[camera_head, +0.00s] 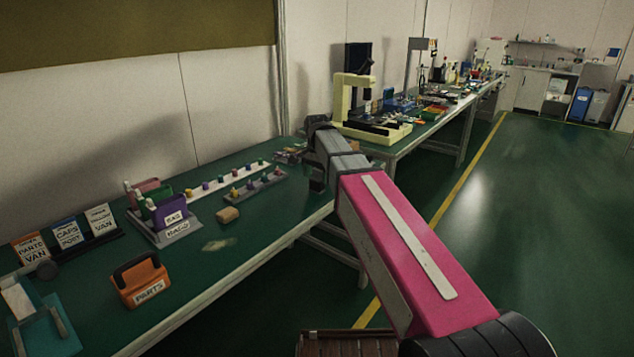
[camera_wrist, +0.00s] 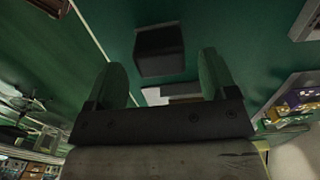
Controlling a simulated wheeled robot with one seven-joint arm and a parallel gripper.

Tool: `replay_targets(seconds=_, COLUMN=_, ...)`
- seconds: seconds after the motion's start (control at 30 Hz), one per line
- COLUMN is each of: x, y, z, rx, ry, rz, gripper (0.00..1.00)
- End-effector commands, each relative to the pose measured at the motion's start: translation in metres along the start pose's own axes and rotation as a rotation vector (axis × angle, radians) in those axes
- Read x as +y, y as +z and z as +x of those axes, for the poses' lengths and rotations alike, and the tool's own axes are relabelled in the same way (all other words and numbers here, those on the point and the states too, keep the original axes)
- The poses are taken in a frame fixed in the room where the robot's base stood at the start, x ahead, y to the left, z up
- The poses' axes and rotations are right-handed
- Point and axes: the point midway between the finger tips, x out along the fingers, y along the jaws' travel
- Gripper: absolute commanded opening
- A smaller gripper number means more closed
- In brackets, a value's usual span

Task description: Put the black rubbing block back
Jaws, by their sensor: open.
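A black block (camera_wrist: 160,50), which looks like the rubbing block, lies on the green bench top in the wrist view. It shows between and just beyond the two green fingers of my gripper (camera_wrist: 162,67). The fingers are apart, and I see no contact with the block. A pale flat piece (camera_wrist: 172,93) shows between the fingers on the near side of the block, partly hidden by the gripper. In the head view my gripper is over the far end of the near bench, largely hidden by my arm, and I cannot make out the block there.
On the near bench (camera_head: 270,230) stand racks of coloured pieces (camera_head: 215,183), a tan block (camera_head: 228,214), a purple bin (camera_head: 170,213), an orange parts caddy (camera_head: 142,282) and a teal tray (camera_head: 42,328). A cream machine (camera_head: 352,95) stands on the farther bench. Bare bench lies around the caddy.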

Motion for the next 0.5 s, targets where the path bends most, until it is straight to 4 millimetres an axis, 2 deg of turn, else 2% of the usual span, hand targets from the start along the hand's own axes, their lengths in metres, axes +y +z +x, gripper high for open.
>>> replay_targets(seconds=0.2, x=-0.001, y=-0.001, z=-0.041, rx=0.002, ry=-0.002, rz=0.0, gripper=0.79)
replay_targets(seconds=0.5, x=-0.001, y=-0.001, z=-0.081, rx=0.001, ry=-0.001, rz=0.0, gripper=0.79)
